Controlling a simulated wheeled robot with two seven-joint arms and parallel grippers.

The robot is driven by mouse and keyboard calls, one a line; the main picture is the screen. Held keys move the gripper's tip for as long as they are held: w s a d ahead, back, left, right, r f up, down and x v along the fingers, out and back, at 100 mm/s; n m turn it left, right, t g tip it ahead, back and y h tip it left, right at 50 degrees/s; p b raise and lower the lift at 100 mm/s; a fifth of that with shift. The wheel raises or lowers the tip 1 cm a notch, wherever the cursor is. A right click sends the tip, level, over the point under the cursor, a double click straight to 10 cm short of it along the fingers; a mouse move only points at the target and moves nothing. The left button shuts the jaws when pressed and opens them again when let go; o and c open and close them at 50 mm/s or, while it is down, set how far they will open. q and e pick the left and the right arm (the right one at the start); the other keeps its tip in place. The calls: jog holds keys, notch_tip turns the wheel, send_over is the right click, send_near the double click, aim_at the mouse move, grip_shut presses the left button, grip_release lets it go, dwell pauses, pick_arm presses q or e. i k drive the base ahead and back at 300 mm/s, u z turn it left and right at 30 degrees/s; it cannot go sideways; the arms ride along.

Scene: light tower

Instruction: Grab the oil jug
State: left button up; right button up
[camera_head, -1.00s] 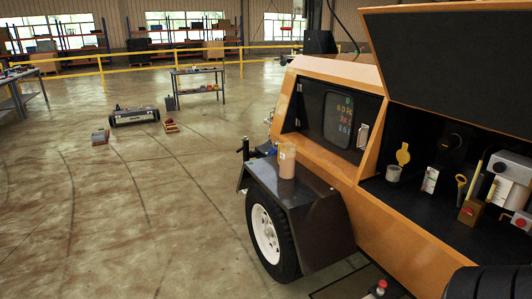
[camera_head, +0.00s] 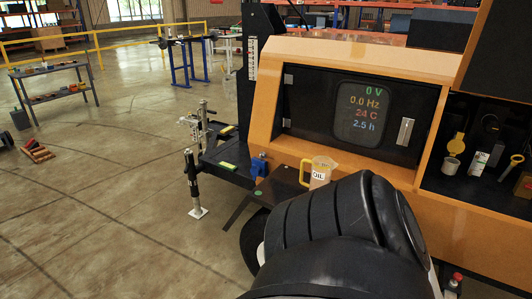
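The oil jug (camera_head: 321,174) is a translucent, peach-coloured jug with an "OIL" label and a yellow handle on its left side. It stands upright on the dark fender (camera_head: 270,188) of the orange light tower unit (camera_head: 300,152). Its lower part is hidden behind a large black ribbed part of my own arm, which fills the lower middle of the view. Neither of my grippers shows, and nothing is seen touching the jug.
The unit's display panel (camera_head: 365,108) is behind the jug. An open compartment with a yellow-capped filler (camera_head: 456,146) is at right. A jack stand (camera_head: 194,185) and hitch stand left of the fender. The floor at left is mostly clear, with a shelf table (camera_head: 54,86) farther back.

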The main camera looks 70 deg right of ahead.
aim_at(323, 167)
jog(key=z, duration=0.6)
jog(key=i, duration=0.25)
jog(key=z, duration=2.8)
